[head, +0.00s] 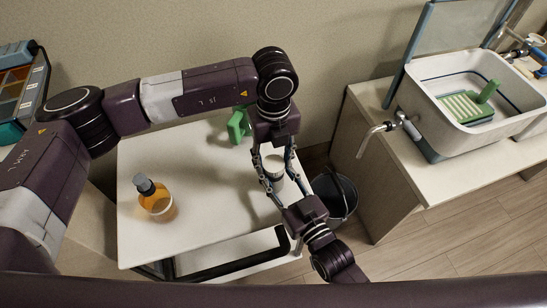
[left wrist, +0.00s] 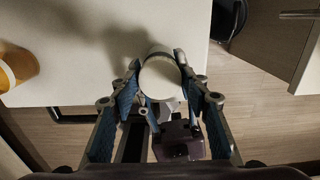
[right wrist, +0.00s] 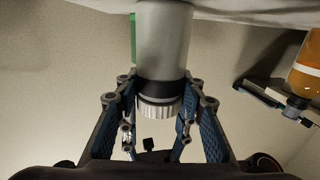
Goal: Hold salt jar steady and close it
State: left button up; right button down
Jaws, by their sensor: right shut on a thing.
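The salt jar (head: 273,178) stands upright near the right edge of the white table. In the right wrist view, which is upside down, its grey body (right wrist: 163,40), dark band (right wrist: 160,88) and white ribbed lid (right wrist: 160,111) show. The lid sits on top; I cannot tell how tight it is. My right gripper (head: 285,190) is shut on the jar from the front. My left gripper (head: 274,160) comes from the back with its fingers apart on either side of the jar top. In the left wrist view the round white top (left wrist: 160,77) lies between the fingers.
An amber pump bottle (head: 156,199) stands on the left of the white table (head: 200,165). A green object (head: 237,127) stands at the back. A dark bucket (head: 335,197) is on the floor to the right. A counter with a basin (head: 470,115) is farther right.

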pick_arm(q)
jog(key=c, duration=0.8)
jog(key=m, duration=0.3)
jog(key=o, duration=1.3)
jog(key=shift+r, duration=2.3)
